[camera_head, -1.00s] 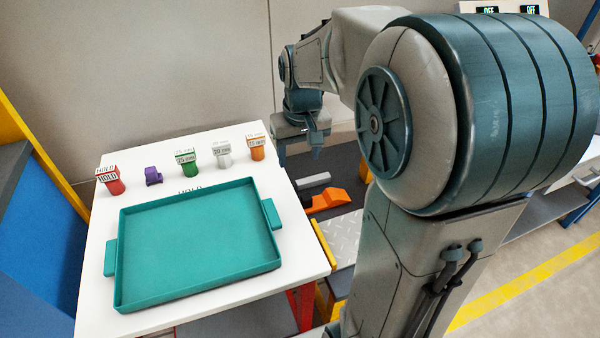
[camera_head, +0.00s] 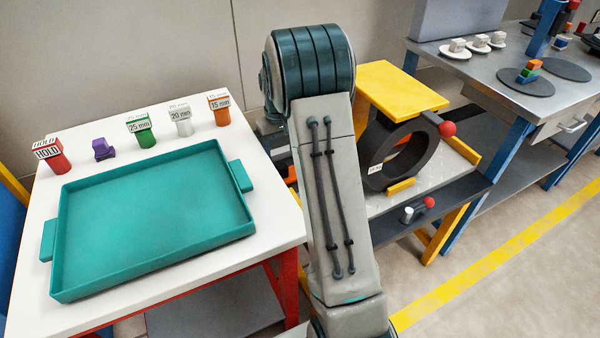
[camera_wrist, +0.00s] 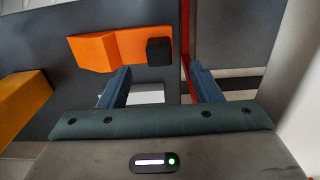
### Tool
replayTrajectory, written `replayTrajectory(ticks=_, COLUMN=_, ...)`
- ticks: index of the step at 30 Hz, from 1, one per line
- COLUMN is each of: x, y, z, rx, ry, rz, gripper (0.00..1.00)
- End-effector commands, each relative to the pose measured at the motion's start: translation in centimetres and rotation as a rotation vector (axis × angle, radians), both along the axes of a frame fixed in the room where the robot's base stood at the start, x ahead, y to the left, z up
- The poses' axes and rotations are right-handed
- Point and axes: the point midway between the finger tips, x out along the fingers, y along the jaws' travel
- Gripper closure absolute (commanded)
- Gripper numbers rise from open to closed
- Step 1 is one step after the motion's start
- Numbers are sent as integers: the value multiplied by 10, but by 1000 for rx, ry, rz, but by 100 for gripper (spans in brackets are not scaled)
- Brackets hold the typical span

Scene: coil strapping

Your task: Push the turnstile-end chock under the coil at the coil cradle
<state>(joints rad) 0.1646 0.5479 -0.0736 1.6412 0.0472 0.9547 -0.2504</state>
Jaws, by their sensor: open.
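The coil (camera_head: 379,140) is a dark ring standing upright in the head view, under a yellow plate (camera_head: 402,88). A yellow bar (camera_head: 401,187) lies by its near foot and another yellow bar (camera_head: 462,150) stands at the right edge of its bench. In the wrist view an orange wedge-shaped piece (camera_wrist: 97,52) with a black block (camera_wrist: 159,51) at its end lies just beyond my gripper (camera_wrist: 162,82). I cannot tell whether it is the turnstile-end chock. My gripper is open with nothing between its fingers. In the head view my arm hides it.
A white table (camera_head: 286,229) at left holds a teal tray (camera_head: 150,268) and several labelled blocks. A red ball (camera_head: 446,129) sticks out beside the coil, and a red-knobbed lever (camera_head: 429,202) sits below. A grey bench (camera_head: 485,70) with dark discs stands at right. Floor in front is clear.

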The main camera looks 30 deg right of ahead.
Motion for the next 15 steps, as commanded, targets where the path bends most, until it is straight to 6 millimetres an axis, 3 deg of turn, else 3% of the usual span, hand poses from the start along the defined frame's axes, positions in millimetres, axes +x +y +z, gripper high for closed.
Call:
replayTrajectory(ticks=3, x=0, y=0, z=-19, rx=0, ry=2, rz=0, gripper=42)
replayTrajectory(ticks=11, x=1, y=0, z=-34, rx=0, ry=0, rz=0, gripper=42)
replayTrajectory(ticks=15, x=2, y=-1, z=-55, rx=0, ry=3, rz=1, gripper=42)
